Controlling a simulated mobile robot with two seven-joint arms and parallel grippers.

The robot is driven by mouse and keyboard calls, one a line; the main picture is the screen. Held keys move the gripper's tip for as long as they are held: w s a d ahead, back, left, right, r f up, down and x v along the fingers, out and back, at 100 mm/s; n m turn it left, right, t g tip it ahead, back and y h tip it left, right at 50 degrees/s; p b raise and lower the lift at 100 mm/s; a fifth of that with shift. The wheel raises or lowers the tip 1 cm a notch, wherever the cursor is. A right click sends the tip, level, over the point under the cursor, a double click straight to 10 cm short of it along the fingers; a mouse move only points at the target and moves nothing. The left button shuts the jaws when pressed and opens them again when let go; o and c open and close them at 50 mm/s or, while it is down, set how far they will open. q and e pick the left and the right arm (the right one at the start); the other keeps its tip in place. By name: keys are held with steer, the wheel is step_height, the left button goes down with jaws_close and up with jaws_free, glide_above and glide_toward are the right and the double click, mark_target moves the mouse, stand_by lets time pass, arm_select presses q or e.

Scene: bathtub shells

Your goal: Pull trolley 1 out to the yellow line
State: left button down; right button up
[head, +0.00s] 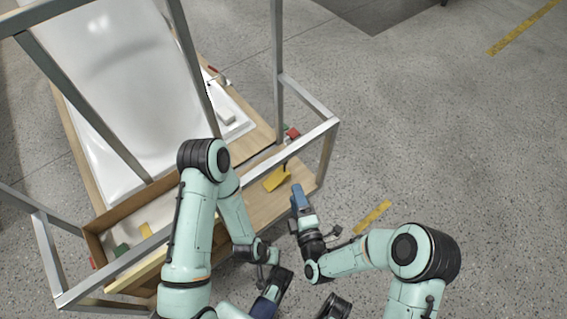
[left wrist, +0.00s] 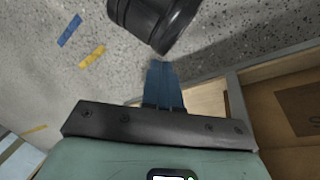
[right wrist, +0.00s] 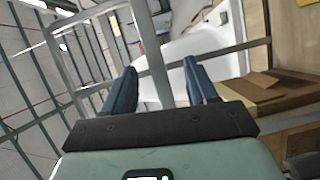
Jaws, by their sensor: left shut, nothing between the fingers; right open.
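A trolley (head: 327,150) with a grey metal tube frame and wooden deck carries a white bathtub shell (head: 140,85); I cannot read a number on it. The shell also shows in the right wrist view (right wrist: 210,45). My right gripper (head: 297,188) is open and empty near the trolley's front right corner. Its spread blue fingers face the frame in the right wrist view (right wrist: 158,75). My left gripper (left wrist: 163,68) is shut and empty, low before the trolley's front edge. A yellow floor line (head: 373,217) lies right of the trolley; another (head: 522,27) lies far right.
A wooden tray (head: 97,247) at the trolley's front holds small coloured pieces. A yellow piece (head: 277,179) and a red piece (head: 293,133) are near its right corner. Blue tape (left wrist: 70,30) marks the floor.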

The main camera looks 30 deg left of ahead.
mark_target(283, 162)
arm_select(q)
steer(key=shift+t+y, duration=0.4)
steer(key=shift+t, duration=0.1)
steer(key=w+a+f+b, duration=0.2)
steer(key=w+f, duration=0.1)
steer(key=shift+w+f+b, duration=0.15)
steer(key=shift+w+b, duration=0.15)
arm_select(e)
steer(key=shift+n+y, duration=0.4)
steer(key=shift+n, duration=0.2)
steer(key=x, duration=0.4)
steer(key=r+x, duration=0.1)
steer(key=x, duration=0.9)
steer(key=shift+s+a+r, duration=0.1)
steer(key=shift+a+r, duration=0.05)
steer(key=shift+a, duration=0.05)
jaws_close()
